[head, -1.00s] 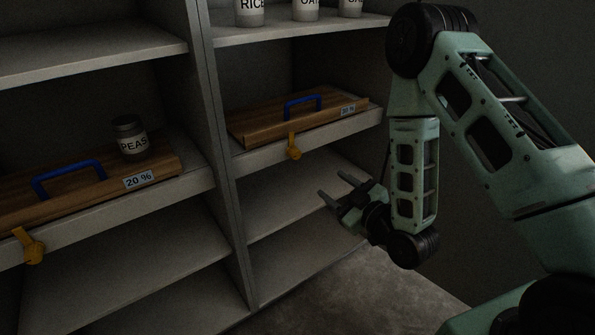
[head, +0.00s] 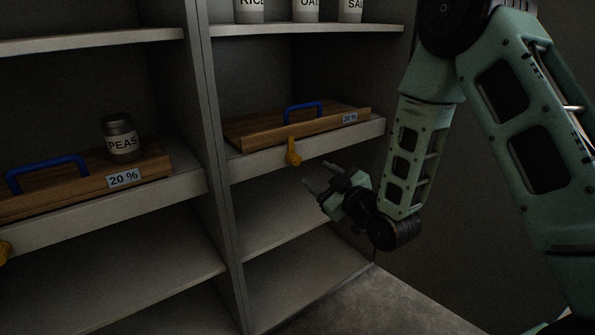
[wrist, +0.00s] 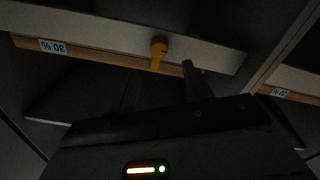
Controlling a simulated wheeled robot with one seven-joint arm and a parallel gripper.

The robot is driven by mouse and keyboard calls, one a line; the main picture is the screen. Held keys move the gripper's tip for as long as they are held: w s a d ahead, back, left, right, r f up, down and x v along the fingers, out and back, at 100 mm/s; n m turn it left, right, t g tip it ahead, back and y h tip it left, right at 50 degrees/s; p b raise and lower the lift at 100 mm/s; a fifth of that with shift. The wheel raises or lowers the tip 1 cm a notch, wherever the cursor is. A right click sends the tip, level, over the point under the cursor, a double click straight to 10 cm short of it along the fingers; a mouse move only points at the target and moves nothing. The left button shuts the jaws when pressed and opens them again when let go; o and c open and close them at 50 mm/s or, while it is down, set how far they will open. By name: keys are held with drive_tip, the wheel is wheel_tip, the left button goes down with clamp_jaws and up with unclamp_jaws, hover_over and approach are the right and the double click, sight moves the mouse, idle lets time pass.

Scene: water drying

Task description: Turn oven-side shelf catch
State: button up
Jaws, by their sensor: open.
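A yellow catch (head: 293,153) hangs at the front edge of the right bay's middle shelf, its lever pointing down. It also shows in the wrist view (wrist: 158,53), near the top middle. A second yellow catch (head: 4,251) is cut off at the left edge, on the left bay's shelf. The pictures do not show which catch is oven-side. My gripper (head: 316,178) is open and empty, below and right of the right catch and apart from it. In the wrist view the gripper (wrist: 163,80) has the catch near and between its dark fingers; one finger is hard to see.
A wooden board (head: 285,130) with a blue handle (head: 303,105) lies on the right shelf. Another board (head: 80,185) with a blue handle holds a PEAS jar (head: 121,140). An upright divider (head: 207,130) separates the bays. The lower right shelf (head: 270,210) is bare.

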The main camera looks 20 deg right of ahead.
sight(297, 160)
drive_tip(key=x, duration=0.9)
drive_tip(key=shift+w, duration=0.25)
drive_tip(key=c, duration=1)
